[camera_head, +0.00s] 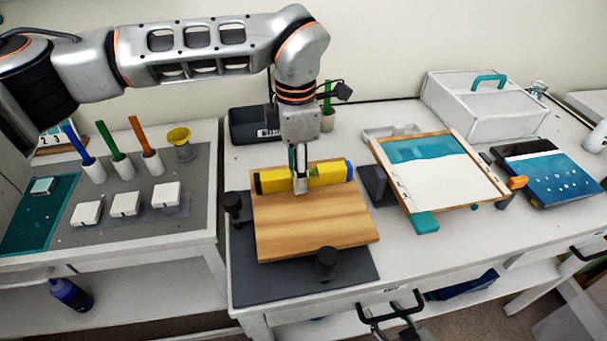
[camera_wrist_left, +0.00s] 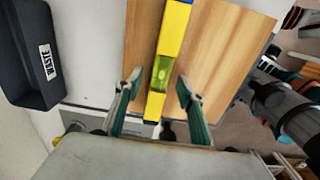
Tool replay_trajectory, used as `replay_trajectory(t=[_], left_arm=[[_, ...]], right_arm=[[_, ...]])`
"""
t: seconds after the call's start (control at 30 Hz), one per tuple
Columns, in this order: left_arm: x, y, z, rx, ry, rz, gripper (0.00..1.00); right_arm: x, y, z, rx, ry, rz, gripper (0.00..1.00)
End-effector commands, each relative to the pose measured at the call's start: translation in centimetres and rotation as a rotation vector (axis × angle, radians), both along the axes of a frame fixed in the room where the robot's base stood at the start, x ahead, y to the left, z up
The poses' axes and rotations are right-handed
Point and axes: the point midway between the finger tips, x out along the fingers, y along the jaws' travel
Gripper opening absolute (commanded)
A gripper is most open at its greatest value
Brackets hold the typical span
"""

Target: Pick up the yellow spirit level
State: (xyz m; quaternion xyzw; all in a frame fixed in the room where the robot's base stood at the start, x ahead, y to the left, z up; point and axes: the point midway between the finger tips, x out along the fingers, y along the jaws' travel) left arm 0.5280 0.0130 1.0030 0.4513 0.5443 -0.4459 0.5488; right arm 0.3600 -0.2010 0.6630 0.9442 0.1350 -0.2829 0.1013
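The yellow spirit level (camera_head: 325,174) lies across the back part of a wooden board (camera_head: 310,225), with a blue end cap at right and a dark one at left. In the left wrist view the level (camera_wrist_left: 172,45) runs from the top edge down between my fingers, its green vial in clear sight. My left gripper (camera_head: 300,186) points down over the middle of the level. The left wrist view shows its fingers (camera_wrist_left: 160,98) open, one on each side of the level, with a visible gap on both sides. My right gripper is not clearly seen.
Black knobs stand at the board's left (camera_head: 234,205) and front (camera_head: 326,262). A black bin (camera_head: 250,126) stands behind. A wood-framed panel (camera_head: 440,180) lies to the right. Cups with coloured sticks (camera_head: 120,165) stand on the left table. The dark mat (camera_head: 270,285) before the board is mostly clear.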

Motion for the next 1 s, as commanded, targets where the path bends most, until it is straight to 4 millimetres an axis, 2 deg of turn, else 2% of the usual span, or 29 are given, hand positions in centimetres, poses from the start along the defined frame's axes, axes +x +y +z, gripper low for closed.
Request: replay_trajectory(t=[0.1,0.33,0.37,0.5,0.87,1.0], left_arm=[[-0.03,-0.06,-0.94,0.0,0.0,-0.002,0.39],[-0.01,-0.06,-1.13,-0.001,-0.001,-0.001,0.39],[-0.01,-0.06,-1.12,-0.001,-0.001,-0.002,0.36],[-0.01,-0.06,-1.12,0.0,-0.001,-0.001,0.0],[0.02,-0.08,-0.98,-0.001,-0.001,-0.001,0.0],[0.07,-0.07,-0.34,0.0,-0.003,-0.001,0.0]], right_arm=[[0.31,0.05,0.52,0.002,-0.009,-0.001,0.4],[0.32,0.04,0.47,0.002,-0.009,-0.001,0.4],[0.3,0.03,0.43,0.001,-0.008,-0.001,0.4],[0.19,0.0,0.21,0.001,-0.004,0.0,0.4],[0.06,-0.04,-0.07,0.0,0.001,0.0,0.4],[0.06,-0.04,-0.09,-0.001,0.001,-0.001,0.4]])
